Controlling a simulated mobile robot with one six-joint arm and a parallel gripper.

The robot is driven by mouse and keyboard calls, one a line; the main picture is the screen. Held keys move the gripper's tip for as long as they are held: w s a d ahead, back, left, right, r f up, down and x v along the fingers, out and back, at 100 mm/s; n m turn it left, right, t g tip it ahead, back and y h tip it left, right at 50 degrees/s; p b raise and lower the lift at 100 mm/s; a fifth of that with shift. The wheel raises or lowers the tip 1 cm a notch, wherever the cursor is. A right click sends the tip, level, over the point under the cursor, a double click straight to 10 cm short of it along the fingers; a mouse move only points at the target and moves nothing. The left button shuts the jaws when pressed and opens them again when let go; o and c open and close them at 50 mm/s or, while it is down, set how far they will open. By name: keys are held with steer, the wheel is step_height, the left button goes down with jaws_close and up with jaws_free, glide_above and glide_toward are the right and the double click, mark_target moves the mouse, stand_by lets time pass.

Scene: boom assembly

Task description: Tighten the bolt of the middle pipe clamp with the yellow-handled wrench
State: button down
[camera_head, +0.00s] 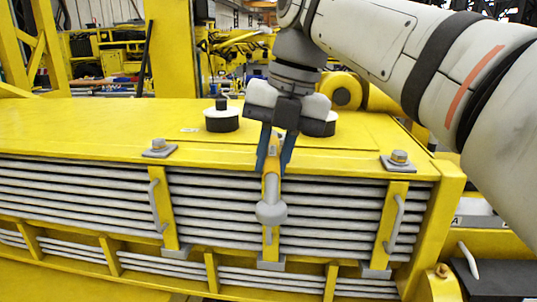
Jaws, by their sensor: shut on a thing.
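My gripper (274,163), with blue fingers, is shut on the yellow handle of the wrench (271,186). The wrench hangs below the fingers, its rounded grey end (271,213) lowest and in front of the pipes. The middle pipe clamp (271,237) is a yellow upright behind the wrench, and only its lower part shows clearly. Its bolt is hidden behind my gripper and the wrench. I cannot tell whether the wrench touches the clamp.
The left clamp (164,220) and right clamp (389,225) carry bolts (159,145) (399,157) on top and grey side handles. Grey pipes (90,190) run between them.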

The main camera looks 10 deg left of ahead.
steer(key=shift+f, duration=0.25)
stand_by(0.3)
steer(key=shift+b+x, duration=0.85)
steer(key=shift+b, duration=0.1)
steer(key=shift+d+f, duration=0.1)
steer(key=shift+d, duration=0.1)
steer(key=shift+a, duration=0.1)
steer(key=shift+a+m, duration=0.3)
steer(key=shift+a, duration=0.1)
stand_by(0.5)
steer(key=shift+a+m, duration=0.4)
steer(key=shift+a, duration=0.05)
steer(key=shift+a, duration=0.15)
steer(key=shift+a+m+t, duration=0.3)
